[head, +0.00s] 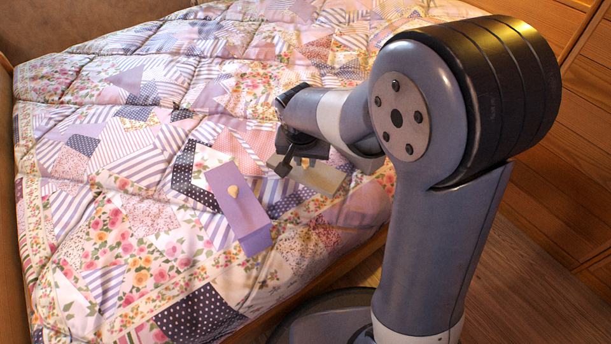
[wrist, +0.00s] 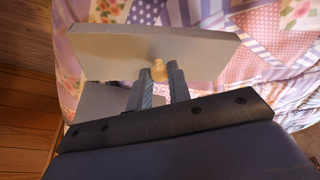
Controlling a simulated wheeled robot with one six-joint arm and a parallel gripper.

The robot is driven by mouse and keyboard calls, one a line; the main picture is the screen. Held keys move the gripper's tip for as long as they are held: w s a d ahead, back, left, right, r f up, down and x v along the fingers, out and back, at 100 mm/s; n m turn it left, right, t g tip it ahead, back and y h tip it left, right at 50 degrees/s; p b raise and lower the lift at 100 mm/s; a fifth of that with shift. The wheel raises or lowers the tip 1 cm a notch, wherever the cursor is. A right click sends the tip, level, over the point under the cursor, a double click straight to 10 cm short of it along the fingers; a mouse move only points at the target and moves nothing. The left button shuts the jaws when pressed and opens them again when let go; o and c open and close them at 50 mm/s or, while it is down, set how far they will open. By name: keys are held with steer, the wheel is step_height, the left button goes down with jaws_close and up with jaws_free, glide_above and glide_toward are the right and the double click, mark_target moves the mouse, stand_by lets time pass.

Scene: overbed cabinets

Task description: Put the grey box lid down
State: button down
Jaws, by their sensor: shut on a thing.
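The grey box lid (wrist: 145,53) is a flat grey-beige slab with a small pale wooden knob (wrist: 160,69) in the wrist view. My gripper (wrist: 160,75) is shut on the knob, with a finger on each side. In the head view the lid (head: 322,178) shows pale beside my gripper (head: 284,166), over the near right edge of the bed. The arm and gripper hide part of it there. I cannot tell how far the lid is from the quilt.
A purple box-like piece (head: 237,204) with a pale knob lies on the patchwork quilt (head: 120,225), left of my gripper. The quilt farther left and back is clear. Wooden cabinets (head: 570,185) stand on the right, with wooden floor (head: 500,285) between.

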mark_target(305, 170)
steer(key=shift+f+b, duration=0.95)
steer(key=shift+f, duration=1.45)
steer(key=shift+f, duration=0.1)
steer(key=c, duration=1.3)
jaws_free()
steer(key=shift+r, duration=0.3)
steer(key=p+v, duration=0.4)
steer(key=v, duration=0.7)
steer(key=shift+s+r+p, duration=0.15)
steer(key=shift+r+p, duration=0.15)
steer(key=shift+r, duration=0.05)
